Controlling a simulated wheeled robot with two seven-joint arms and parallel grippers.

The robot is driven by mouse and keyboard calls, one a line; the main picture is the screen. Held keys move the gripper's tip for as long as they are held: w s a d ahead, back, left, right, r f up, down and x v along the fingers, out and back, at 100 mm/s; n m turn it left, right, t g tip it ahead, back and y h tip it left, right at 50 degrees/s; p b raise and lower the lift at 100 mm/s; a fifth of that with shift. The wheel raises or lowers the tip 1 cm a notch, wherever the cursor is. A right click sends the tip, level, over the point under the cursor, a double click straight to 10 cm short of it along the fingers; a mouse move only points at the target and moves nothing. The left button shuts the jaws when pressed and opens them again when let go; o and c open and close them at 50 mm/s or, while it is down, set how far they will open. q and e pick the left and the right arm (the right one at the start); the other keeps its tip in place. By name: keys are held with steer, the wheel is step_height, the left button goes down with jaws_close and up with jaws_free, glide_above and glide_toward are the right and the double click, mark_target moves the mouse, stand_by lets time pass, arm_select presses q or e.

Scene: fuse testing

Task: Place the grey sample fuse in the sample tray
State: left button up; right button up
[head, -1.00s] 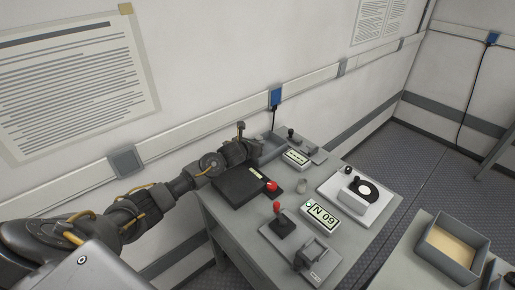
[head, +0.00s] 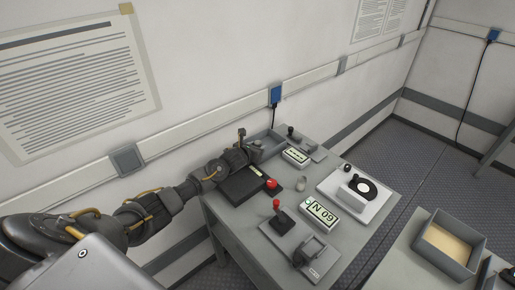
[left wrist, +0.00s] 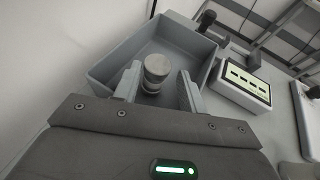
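The sample tray (left wrist: 190,36) is an open grey box in the left wrist view. It also shows at the back of the bench in the head view (head: 276,143), partly hidden by my left gripper. The grey sample fuse (left wrist: 156,68) is a short metal cylinder, seen upright within the tray's outline. My left gripper (left wrist: 159,80) has a finger on each side of the fuse. A gap shows at the right finger, so it looks open around the fuse. I cannot tell if the fuse touches the tray floor. My right gripper is not in view.
A small metal cylinder (head: 301,184), a display marked N 09 (head: 320,213), a red-handled lever (head: 277,206) and a white dial device (head: 360,190) stand on the bench. An open box (head: 433,259) is at right.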

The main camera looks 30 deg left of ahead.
arm_select(q)
steer(key=shift+o, duration=0.6)
steer(key=shift+r, duration=0.15)
steer(key=shift+s, duration=0.15)
steer(key=b+v, duration=0.1)
steer(key=v, duration=1)
steer(key=shift+s+r, duration=0.2)
steer(key=shift+s, duration=0.15)
